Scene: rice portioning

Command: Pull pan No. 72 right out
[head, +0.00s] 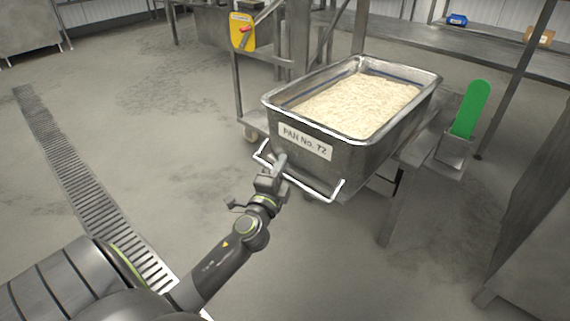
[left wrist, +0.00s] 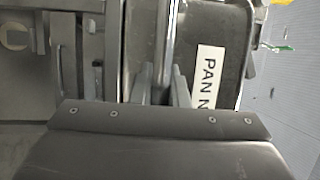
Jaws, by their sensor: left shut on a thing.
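Pan No. 72 (head: 359,158) is a deep steel pan of rice (head: 357,104) with a white label (head: 305,141) on its near end. It stands on a metal frame. A bright bar handle (head: 316,191) runs below the label. My left gripper (head: 279,163) is shut on the handle, towards its left part. In the left wrist view the two fingers (left wrist: 162,88) close around the bar, and the label (left wrist: 207,77) shows sideways to their right. My right gripper is not in either view.
A green paddle (head: 472,108) stands in a holder right of the pan. A yellow box with a red lever (head: 242,32) is on the frame behind left. A floor drain (head: 75,185) runs at the left. The floor in front of the pan is clear.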

